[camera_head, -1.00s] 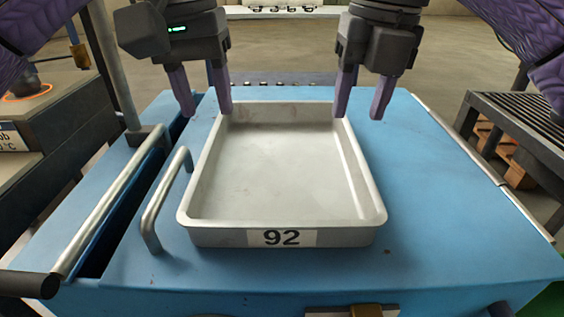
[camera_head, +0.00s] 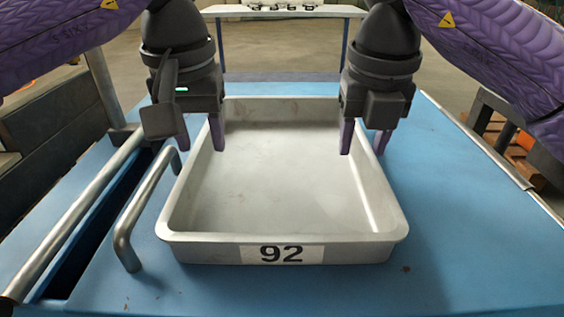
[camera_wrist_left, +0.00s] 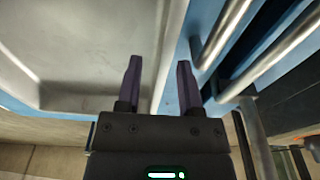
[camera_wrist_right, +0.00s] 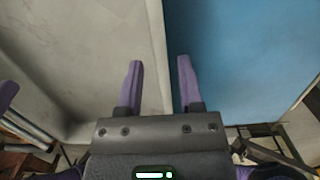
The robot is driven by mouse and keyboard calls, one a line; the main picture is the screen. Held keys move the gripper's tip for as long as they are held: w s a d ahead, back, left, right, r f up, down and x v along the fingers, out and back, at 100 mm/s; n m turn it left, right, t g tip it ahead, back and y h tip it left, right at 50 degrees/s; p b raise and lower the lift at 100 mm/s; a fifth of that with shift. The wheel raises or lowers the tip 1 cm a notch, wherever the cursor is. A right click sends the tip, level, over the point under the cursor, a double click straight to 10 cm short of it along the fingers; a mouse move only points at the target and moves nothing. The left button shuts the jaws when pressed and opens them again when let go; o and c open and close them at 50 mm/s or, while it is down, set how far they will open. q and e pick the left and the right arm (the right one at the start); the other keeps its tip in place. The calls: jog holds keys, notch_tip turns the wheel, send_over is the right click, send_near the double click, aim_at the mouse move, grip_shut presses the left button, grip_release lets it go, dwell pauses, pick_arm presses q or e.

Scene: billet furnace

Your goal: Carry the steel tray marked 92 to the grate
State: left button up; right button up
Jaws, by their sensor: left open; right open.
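The steel tray marked 92 (camera_head: 290,190) sits empty on the blue table, its number label facing me. My left gripper (camera_head: 200,140) is open over the tray's left rim near the back. In the left wrist view its fingers (camera_wrist_left: 160,80) lie on either side of the tray's wall (camera_wrist_left: 168,50). My right gripper (camera_head: 363,143) is open over the right rim near the back. In the right wrist view its fingers (camera_wrist_right: 160,85) straddle the wall (camera_wrist_right: 158,45). I cannot tell whether any finger touches the tray. The grate is not clearly in view.
The blue table (camera_head: 460,230) has bare room right of the tray. A metal handle (camera_head: 145,210) stands close to the tray's left side, with a long rail (camera_head: 75,220) beyond it. A light-topped table (camera_head: 285,12) stands behind.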

pick_arm(q)
jog(key=shift+w+f, duration=0.1)
jog(key=shift+f, duration=0.85)
pick_arm(e)
jog(key=shift+w+f, duration=0.1)
jog(key=shift+f, duration=0.85)
pick_arm(q)
grip_shut()
pick_arm(e)
grip_shut()
